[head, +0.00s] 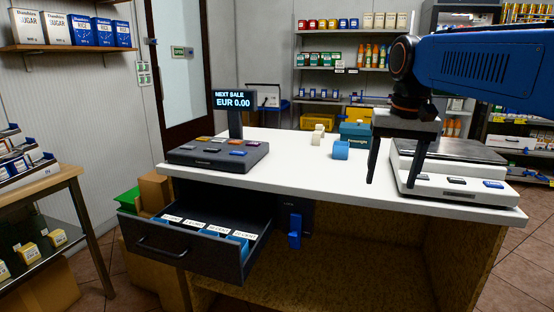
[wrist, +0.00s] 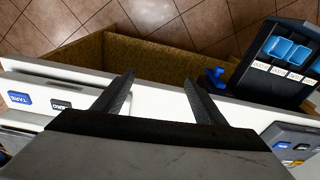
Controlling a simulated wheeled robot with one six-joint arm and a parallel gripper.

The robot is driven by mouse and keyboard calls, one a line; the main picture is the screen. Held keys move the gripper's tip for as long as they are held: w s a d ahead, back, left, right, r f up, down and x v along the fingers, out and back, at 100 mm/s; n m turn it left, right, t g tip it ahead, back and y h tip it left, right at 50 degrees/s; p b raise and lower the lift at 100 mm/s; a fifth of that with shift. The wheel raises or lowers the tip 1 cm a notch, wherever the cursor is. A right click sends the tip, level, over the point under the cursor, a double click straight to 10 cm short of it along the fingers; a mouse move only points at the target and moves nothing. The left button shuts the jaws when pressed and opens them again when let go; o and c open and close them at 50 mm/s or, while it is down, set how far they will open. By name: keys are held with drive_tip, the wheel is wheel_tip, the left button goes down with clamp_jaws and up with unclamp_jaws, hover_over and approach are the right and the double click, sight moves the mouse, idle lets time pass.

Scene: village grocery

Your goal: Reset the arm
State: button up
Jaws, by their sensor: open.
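My gripper (head: 394,162) hangs from my blue arm at the right in the head view, over the counter and just left of the scale. Its two fingers are apart with nothing between them. In the wrist view my gripper (wrist: 162,98) also shows open and empty, pointing over the edge of the white counter (wrist: 150,98).
The cash drawer (head: 190,250) stands open at the front left, with labelled blue compartments. The register (head: 218,153) and a blue item (head: 341,150) sit on the counter (head: 290,165). The scale (head: 455,185) is close beside my gripper. Stocked shelves (head: 340,68) stand behind.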

drive_tip(key=s+d+f+n+t, duration=0.2)
drive_tip(key=s+f+t, duration=0.1)
drive_tip(key=s+f, duration=1.7)
wheel_tip(320, 180, down, 3)
drive_tip(key=shift+s+d+r, duration=0.15)
drive_tip(key=shift+s+d, duration=0.1)
drive_tip(key=shift+s, duration=0.15)
